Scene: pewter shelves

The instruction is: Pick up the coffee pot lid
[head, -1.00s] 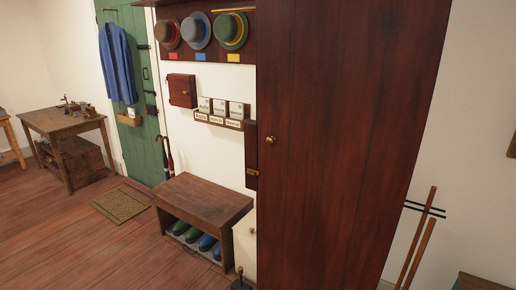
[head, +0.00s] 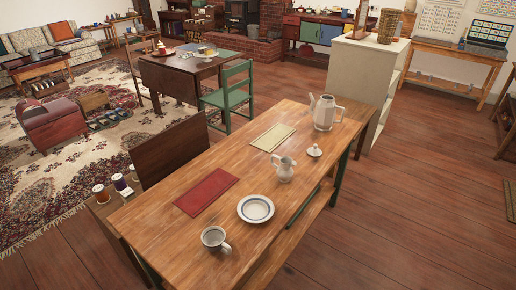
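A small white lid with a knob (head: 314,151) lies on the wooden table (head: 225,165), near its right edge. A tall white coffee pot (head: 324,114) stands upright behind it, toward the table's far end. The lid is apart from the pot. A smaller white jug (head: 284,169) stands to the left of the lid and nearer to me. My gripper is not in view.
The table also holds a plate (head: 255,208), a mug (head: 214,239), a red mat (head: 206,192) and a pale mat (head: 272,137). A green chair (head: 230,98) and a white shelf unit (head: 362,66) stand beyond. Bare floor (head: 420,200) lies open to the right.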

